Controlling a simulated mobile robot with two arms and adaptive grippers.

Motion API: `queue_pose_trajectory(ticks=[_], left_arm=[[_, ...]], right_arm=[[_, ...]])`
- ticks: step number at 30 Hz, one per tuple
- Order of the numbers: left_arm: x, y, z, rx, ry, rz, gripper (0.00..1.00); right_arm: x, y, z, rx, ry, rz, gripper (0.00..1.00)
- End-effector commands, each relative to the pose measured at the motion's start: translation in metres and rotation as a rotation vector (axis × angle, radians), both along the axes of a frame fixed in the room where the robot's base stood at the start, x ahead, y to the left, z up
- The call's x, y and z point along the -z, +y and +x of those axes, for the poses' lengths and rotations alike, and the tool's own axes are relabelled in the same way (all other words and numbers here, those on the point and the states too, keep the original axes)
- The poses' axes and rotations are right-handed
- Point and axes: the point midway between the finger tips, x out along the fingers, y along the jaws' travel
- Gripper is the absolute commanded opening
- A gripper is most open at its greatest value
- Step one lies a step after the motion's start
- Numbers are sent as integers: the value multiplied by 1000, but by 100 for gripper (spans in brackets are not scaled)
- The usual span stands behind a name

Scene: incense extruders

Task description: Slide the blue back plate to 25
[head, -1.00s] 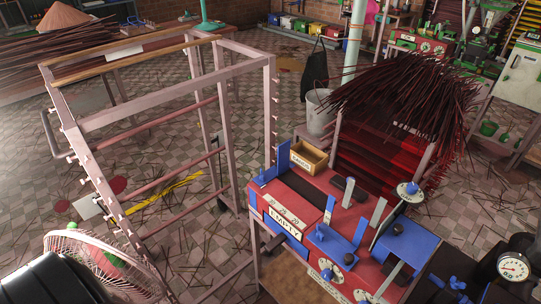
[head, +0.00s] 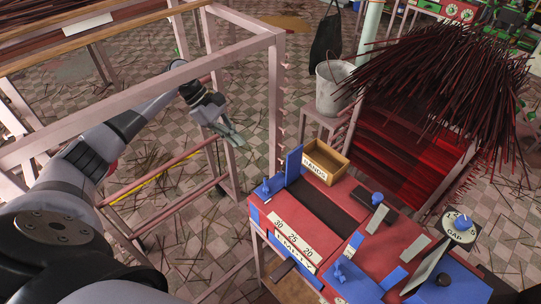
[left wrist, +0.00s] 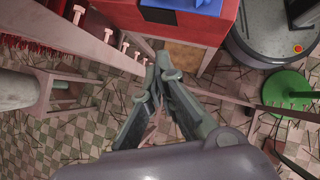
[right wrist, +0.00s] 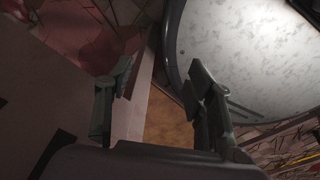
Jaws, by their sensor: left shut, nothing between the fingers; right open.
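The blue back plate (head: 294,165) stands upright at the far left end of a dark channel (head: 322,208) on the red machine top (head: 262,210). A white scale (head: 293,237) on the near side reads 30, 25, 20 from left to right. The plate stands near the 30 end; its exact reading is unclear. A blue knob (head: 266,187) sits at the machine's left corner. My left gripper (head: 236,139) is left of the plate, apart from it, shut and empty; its fingers (left wrist: 163,72) meet in the left wrist view. My right gripper (right wrist: 160,78) is open in the right wrist view.
A pale pink rack frame (head: 140,95) stands left of the machine, close to my left arm. A wooden box (head: 327,157) labelled BANDS sits behind the channel. Incense sticks (head: 450,75) pile up behind. A bucket (head: 333,90) stands beyond the box.

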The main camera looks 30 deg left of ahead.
Motion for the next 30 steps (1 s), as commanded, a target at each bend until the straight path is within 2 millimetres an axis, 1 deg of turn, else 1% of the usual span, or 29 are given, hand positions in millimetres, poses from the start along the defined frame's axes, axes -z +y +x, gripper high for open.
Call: queue_pose_trajectory(ticks=[1, 3, 5, 7, 11, 17, 21, 24, 27, 30], left_arm=[[-14, -1, -4, -7, 18, -29, 0], [-25, -2, -8, -11, 40, -57, 0], [-29, -5, -9, -13, 50, -71, 0], [-27, -9, -10, -12, 55, -77, 0], [-12, -23, -9, -11, 57, -77, 0], [20, -52, -4, -13, 56, -78, 0], [42, -71, -1, -13, 54, -77, 0], [43, -86, 1, -11, 51, -76, 0], [46, -98, 3, -13, 51, -77, 0], [49, -105, 4, -14, 53, -75, 0]], right_arm=[[1, 0, 1, 0, -2, 0, 49], [1, 0, 2, -1, -3, 1, 49], [0, 1, 2, -1, -3, 2, 49], [-2, 2, 1, -2, -3, 2, 49], [-6, 5, -1, -4, 1, 7, 49], [-14, 13, -3, -2, 4, 15, 49], [-18, 13, -3, -2, 5, 16, 49], [-25, 13, -3, -2, 4, 15, 49], [-29, 12, -3, -2, 4, 14, 49], [-30, 10, -3, -3, 5, 12, 49]])
